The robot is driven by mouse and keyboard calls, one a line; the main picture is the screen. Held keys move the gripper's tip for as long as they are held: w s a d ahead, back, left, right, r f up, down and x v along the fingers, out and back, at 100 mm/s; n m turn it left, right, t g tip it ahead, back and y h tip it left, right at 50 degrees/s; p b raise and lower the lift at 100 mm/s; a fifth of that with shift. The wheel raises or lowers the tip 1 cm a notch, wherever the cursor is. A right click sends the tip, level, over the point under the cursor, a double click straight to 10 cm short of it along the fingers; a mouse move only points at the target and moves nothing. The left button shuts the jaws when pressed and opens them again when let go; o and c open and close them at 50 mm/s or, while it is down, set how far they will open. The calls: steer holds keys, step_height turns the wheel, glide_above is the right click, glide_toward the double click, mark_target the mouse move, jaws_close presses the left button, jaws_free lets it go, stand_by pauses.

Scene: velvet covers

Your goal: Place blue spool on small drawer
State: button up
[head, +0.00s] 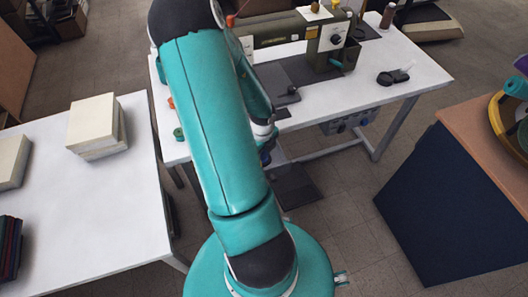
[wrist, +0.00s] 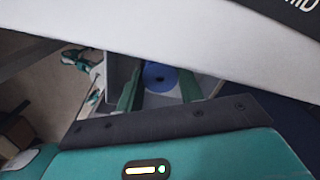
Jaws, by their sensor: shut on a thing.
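A grey box-like part (wrist: 118,68), which may be the small drawer, shows behind the fingers, below the white table edge. I cannot tell whether the spool touches it. In the head view my arm hides most of the area around the gripper, and the drawer cannot be made out.
The white sewing table (head: 415,75) holds a sewing machine (head: 290,30), and its edge (wrist: 200,45) runs close above the gripper in the wrist view. A white table with cream blocks (head: 95,122) stands left. A brown-topped stand (head: 475,130) is right. Open floor lies between.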

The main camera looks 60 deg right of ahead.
mark_target(262, 154)
steer(key=shift+f, duration=0.15)
steer(key=o, duration=1)
step_height(262, 154, up, 12)
steer(key=shift+r, duration=0.15)
steer(key=w+a+r+n+t+y, duration=0.1)
steer(key=w+a+r+n+t, duration=0.1)
steer(key=w+a+r+n, duration=0.65)
steer(key=w+a+r+n+t, duration=0.1)
steer(key=w+a+r+n, duration=0.45)
steer(key=a+n, duration=0.6)
steer(key=s+a+r+n+t, duration=0.1)
steer(key=a+r+n, duration=0.2)
steer(key=a+n, duration=0.2)
steer(key=s+a+r+n, duration=0.1)
steer(key=a+r+n, duration=0.3)
steer(key=n, duration=0.4)
steer(key=s+a+r+n+t+h, duration=0.1)
steer(key=a+r+n, duration=0.3)
steer(key=a+n, duration=0.2)
steer(key=shift+s+a+r+t, duration=0.15)
steer(key=shift+s+a+t, duration=0.15)
steer(key=shift+a, duration=0.2)
